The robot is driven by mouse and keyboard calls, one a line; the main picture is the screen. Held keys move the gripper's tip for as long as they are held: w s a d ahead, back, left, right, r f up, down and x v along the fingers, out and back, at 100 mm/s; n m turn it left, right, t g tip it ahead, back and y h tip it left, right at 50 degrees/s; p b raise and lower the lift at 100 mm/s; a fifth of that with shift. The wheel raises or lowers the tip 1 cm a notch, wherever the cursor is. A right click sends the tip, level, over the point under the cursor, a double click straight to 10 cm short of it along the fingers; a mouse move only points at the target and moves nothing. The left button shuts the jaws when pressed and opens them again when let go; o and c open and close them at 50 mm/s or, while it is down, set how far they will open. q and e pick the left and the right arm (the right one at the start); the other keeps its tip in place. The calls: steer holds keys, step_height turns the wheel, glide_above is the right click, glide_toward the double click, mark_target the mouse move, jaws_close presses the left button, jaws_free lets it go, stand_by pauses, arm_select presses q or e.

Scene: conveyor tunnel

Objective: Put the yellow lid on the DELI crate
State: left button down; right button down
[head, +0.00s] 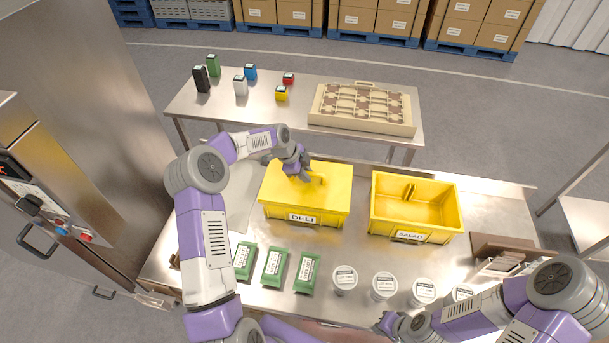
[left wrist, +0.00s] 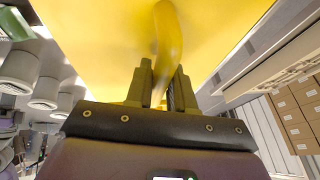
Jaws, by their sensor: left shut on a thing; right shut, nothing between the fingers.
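The yellow DELI crate (head: 291,216) stands on the near steel table with its label facing me. The yellow lid (head: 336,187) lies over the top of the DELI crate and looks level; whether it is fully seated I cannot tell. My left gripper (head: 306,177) is over the lid and shut on its handle. In the left wrist view the fingers (left wrist: 166,88) close around the yellow handle (left wrist: 168,40), with the lid (left wrist: 100,40) filling the top. My right gripper (head: 385,322) is shut and empty near the front edge, by the white tubs.
An open yellow SALAD crate (head: 411,238) stands right of the DELI crate. Green packs (head: 273,267) and white round tubs (head: 383,286) line the front. A back table holds small containers (head: 240,86) and a beige tray (head: 360,125). A steel machine (head: 85,110) is at left.

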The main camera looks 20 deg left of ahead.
arm_select(q)
steer(key=shift+f, duration=0.45)
arm_select(e)
steer(key=shift+s+d+f, duration=0.1)
steer(key=shift+s+f, duration=0.05)
steer(key=shift+f, duration=0.45)
steer(key=shift+s+d+f, duration=0.1)
steer(key=shift+f, duration=0.45)
arm_select(q)
steer(key=c, duration=0.9)
jaws_free()
arm_select(e)
steer(key=shift+r, duration=0.1)
arm_select(q)
steer(key=p+v, duration=0.3)
steer(key=v, duration=0.5)
steer(key=shift+r, duration=0.4)
arm_select(e)
steer(key=r, duration=0.1)
steer(key=s+a+r, duration=0.1)
steer(key=shift+s+a+r+g, duration=0.1)
steer(key=shift+s+r+g, duration=0.1)
steer(key=shift+r+g, duration=0.2)
steer(key=shift+w, duration=0.15)
